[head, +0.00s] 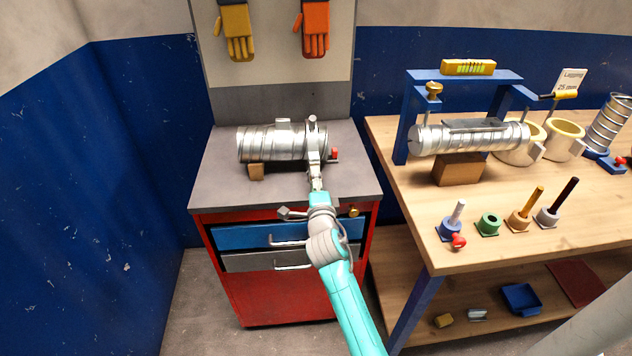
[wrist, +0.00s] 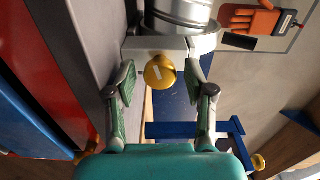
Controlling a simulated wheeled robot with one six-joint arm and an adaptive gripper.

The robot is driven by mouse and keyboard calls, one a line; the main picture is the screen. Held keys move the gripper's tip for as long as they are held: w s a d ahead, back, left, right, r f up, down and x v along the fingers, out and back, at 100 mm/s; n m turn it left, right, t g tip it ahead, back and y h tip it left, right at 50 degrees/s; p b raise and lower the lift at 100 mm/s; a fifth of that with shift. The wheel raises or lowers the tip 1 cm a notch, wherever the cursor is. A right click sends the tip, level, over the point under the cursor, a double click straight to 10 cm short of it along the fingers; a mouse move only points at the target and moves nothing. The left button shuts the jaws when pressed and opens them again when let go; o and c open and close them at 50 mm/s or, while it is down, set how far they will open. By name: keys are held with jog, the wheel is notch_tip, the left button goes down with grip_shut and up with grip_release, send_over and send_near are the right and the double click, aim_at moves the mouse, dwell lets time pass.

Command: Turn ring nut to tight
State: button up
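A silver ribbed duct (head: 270,145) lies on the grey top of the red cabinet, with a pale upright collar piece (head: 314,140) near its right end. It also shows at the top of the wrist view (wrist: 183,15). My gripper (head: 316,183) is in front of that collar. In the wrist view my gripper (wrist: 163,84) is open, with green pads on both sides of a round gold knob (wrist: 158,72), and gaps show on each side. The knob sits in front of a grey bar (wrist: 160,49) by the duct. I cannot tell for sure which part is the ring nut.
A red knob (head: 334,154) is right of the collar. The wooden bench (head: 400,185) to the right carries a blue frame (head: 462,77) over another duct (head: 470,137), cups and several upright pegs. The cabinet top's front left (head: 218,190) is clear.

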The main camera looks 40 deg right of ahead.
jog(key=shift+f, duration=0.1)
jog(key=v, duration=1.2)
dwell(0.4)
jog(key=s+a+f+n+y, duration=0.45)
jog(key=s+a+n, duration=0.25)
jog(key=s, duration=0.2)
jog(key=s+a+f+n+y, duration=0.3)
jog(key=s+a+f+n, duration=0.35)
jog(key=s, duration=0.25)
jog(key=s+a+r+n+y, duration=0.1)
jog(key=s+n, duration=0.4)
jog(key=s, duration=0.5)
jog(key=s+a+r+n+y, duration=0.1)
jog(key=s+a+r+n, duration=0.3)
jog(key=s, duration=0.6)
jog(key=shift+s+n, duration=0.2)
jog(key=shift+n, duration=0.75)
jog(key=shift+r+y, duration=0.1)
jog(key=shift+y, duration=0.15)
